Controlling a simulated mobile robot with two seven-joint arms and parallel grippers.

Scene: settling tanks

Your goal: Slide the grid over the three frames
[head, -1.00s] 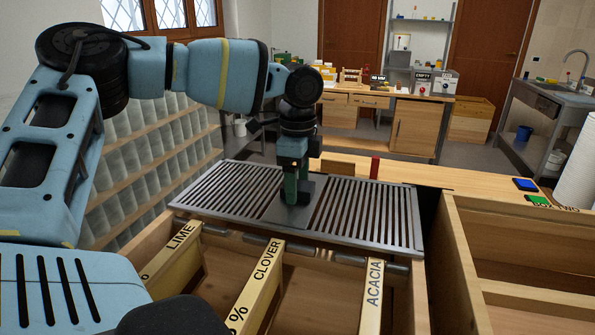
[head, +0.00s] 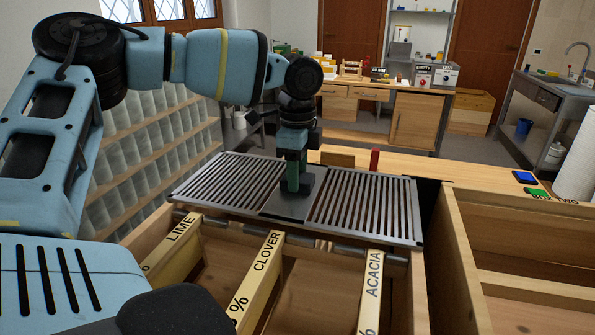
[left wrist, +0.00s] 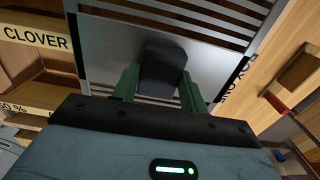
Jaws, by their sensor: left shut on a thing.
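The dark metal grid (head: 365,210) is a slatted plate with a solid middle panel. It lies across the far part of the wooden box, beyond most of the lengths of the three frames. The frame bars read LIME (head: 183,232), CLOVER (head: 262,262) and ACACIA (head: 372,287). My left gripper (head: 297,185) points down at the grid's middle and is shut on its dark block handle, which shows between the green fingers in the left wrist view (left wrist: 163,68). The far ends of the frames are hidden under the grid. My right gripper is not in view.
An open wooden box (head: 520,235) stands at the right, with a BOX TWO label on its far edge. A small red object (head: 374,160) stands on the wooden ledge behind the grid.

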